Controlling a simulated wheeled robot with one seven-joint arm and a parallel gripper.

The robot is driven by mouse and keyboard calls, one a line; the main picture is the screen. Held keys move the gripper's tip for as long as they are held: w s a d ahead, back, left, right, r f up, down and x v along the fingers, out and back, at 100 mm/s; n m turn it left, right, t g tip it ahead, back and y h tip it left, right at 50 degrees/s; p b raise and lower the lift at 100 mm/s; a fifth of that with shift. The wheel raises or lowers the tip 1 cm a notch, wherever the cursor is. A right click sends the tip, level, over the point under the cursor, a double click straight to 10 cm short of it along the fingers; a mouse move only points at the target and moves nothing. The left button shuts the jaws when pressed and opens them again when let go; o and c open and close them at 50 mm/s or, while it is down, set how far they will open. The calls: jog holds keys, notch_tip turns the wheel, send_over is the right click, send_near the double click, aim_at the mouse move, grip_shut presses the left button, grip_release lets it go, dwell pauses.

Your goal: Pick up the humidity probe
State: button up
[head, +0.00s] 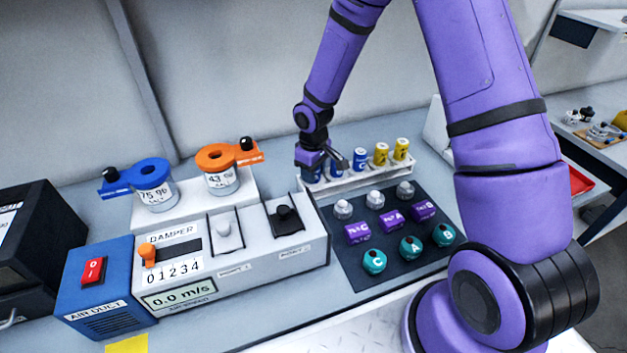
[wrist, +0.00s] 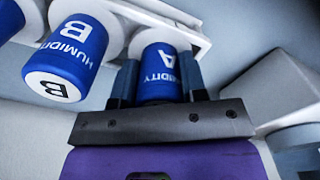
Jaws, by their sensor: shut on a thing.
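Blue humidity probes stand in a white rack (head: 352,181) at the back of the bench. In the wrist view, humidity probe A (wrist: 162,68) is between the fingers of my gripper (wrist: 158,84), which is shut on it. Its upper end still lies at the rack in this view; I cannot tell whether it has lifted at all. Humidity probe B (wrist: 72,52) stands beside it, outside the fingers. In the head view my gripper (head: 326,158) is at the left part of the rack and partly hides the probes there. Another blue probe (head: 361,158) stands to its right.
Two yellow probes (head: 391,151) stand at the rack's right end. A dark mat (head: 350,262) with several purple, teal and silver pieces lies in front. The damper box (head: 235,250) and two ring-topped jars, blue (head: 152,180) and orange (head: 217,165), are to the left.

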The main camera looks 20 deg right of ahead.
jog(key=shift+r, duration=0.1)
notch_tip(320, 180, up, 10)
jog(key=shift+f, duration=0.1)
dwell(0.4)
dwell(0.4)
